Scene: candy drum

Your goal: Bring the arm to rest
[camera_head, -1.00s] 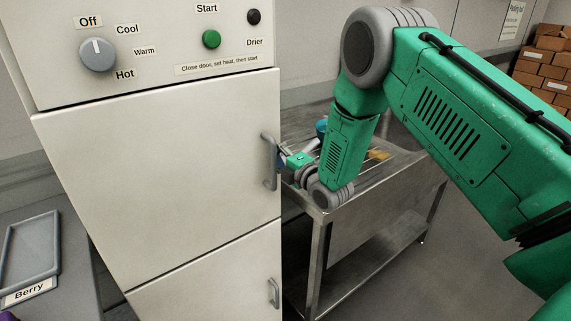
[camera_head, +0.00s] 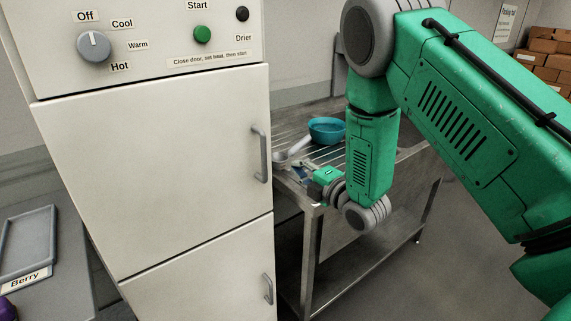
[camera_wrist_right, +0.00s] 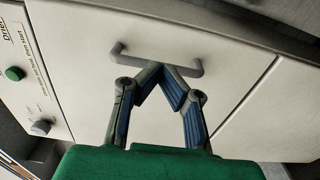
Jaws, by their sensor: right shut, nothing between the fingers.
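My right arm (camera_head: 470,120) is green and grey and reaches in from the right in the head view. Its gripper (camera_head: 299,172) is small there, to the right of the upper door handle (camera_head: 261,154) of the white drier cabinet and apart from it. In the right wrist view the gripper (camera_wrist_right: 163,72) is shut and empty. Its blue-padded fingers come together in front of the grey bar handle (camera_wrist_right: 155,60), overlapping it in the picture without gripping it. The upper door (camera_head: 160,180) looks closed. My left gripper is out of view.
A steel table (camera_head: 315,197) stands behind the gripper, with a teal bowl (camera_head: 327,132) and a pale scoop-like object (camera_head: 292,150) on it. A grey tray (camera_head: 27,243) labelled Berry is at left. Cardboard boxes (camera_head: 548,55) are stacked at back right. Floor at right is clear.

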